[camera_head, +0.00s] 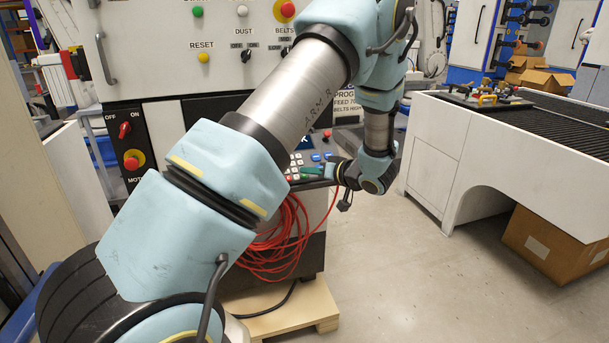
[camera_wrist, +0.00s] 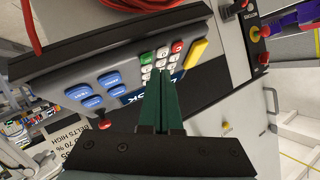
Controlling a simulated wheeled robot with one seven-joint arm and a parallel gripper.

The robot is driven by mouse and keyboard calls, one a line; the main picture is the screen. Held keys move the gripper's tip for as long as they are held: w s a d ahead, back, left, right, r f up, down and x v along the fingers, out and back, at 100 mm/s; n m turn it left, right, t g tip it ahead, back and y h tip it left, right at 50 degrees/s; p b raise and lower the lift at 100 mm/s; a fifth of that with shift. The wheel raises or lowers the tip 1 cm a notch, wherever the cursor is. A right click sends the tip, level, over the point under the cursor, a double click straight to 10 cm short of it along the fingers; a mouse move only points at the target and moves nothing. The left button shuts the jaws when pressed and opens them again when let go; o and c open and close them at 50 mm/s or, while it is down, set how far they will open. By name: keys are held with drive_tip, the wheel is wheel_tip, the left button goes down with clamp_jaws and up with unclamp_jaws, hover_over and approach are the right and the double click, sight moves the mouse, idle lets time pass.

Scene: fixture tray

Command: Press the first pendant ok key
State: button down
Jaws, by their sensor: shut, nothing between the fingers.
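The pendant panel (camera_wrist: 70,66) fills the upper left of the wrist view. It has several blue keys (camera_wrist: 108,79), a green key (camera_wrist: 146,57), small white keys (camera_wrist: 161,63), a red-marked key (camera_wrist: 178,47) and a yellow bar (camera_wrist: 196,54). I cannot read which key is marked ok. My gripper (camera_wrist: 168,80) is shut and empty, its dark green fingers over the white keys, hiding some of them and part of the screen. I cannot tell whether the tips touch a key. In the head view the keypad (camera_head: 293,178) is partly behind my arm, with my gripper (camera_head: 308,172) at it.
Red cable (camera_head: 285,250) hangs below the panel. The machine front carries a red stop button (camera_head: 131,163) and a yellow reset button (camera_head: 203,58). A white conveyor bench (camera_head: 440,160) stands to the right. The floor (camera_head: 400,280) between is clear.

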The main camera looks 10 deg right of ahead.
drive_tip(key=r+p, duration=0.1)
drive_tip(key=s+r+p, duration=0.1)
drive_tip(key=r, duration=0.1)
drive_tip(key=s+r+p, duration=0.1)
drive_tip(key=p, duration=0.1)
drive_tip(key=shift+s+d+r, duration=0.15)
drive_tip(key=shift+s, duration=0.1)
idle(0.5)
drive_tip(key=w+a+r+m+g+h, duration=0.1)
drive_tip(key=w+a+r+g+h, duration=0.15)
drive_tip(key=a+r+h, duration=0.35)
drive_tip(key=s+a+g+h, duration=0.1)
drive_tip(key=s+a+g, duration=0.3)
drive_tip(key=s+a, duration=0.4)
drive_tip(key=s+a+m+g+h, duration=0.1)
drive_tip(key=s+a+g, duration=0.3)
drive_tip(key=s, duration=1)
drive_tip(key=a, duration=0.3)
drive_tip(key=shift+s+a+f, duration=0.35)
drive_tip(key=shift+s+f, duration=0.05)
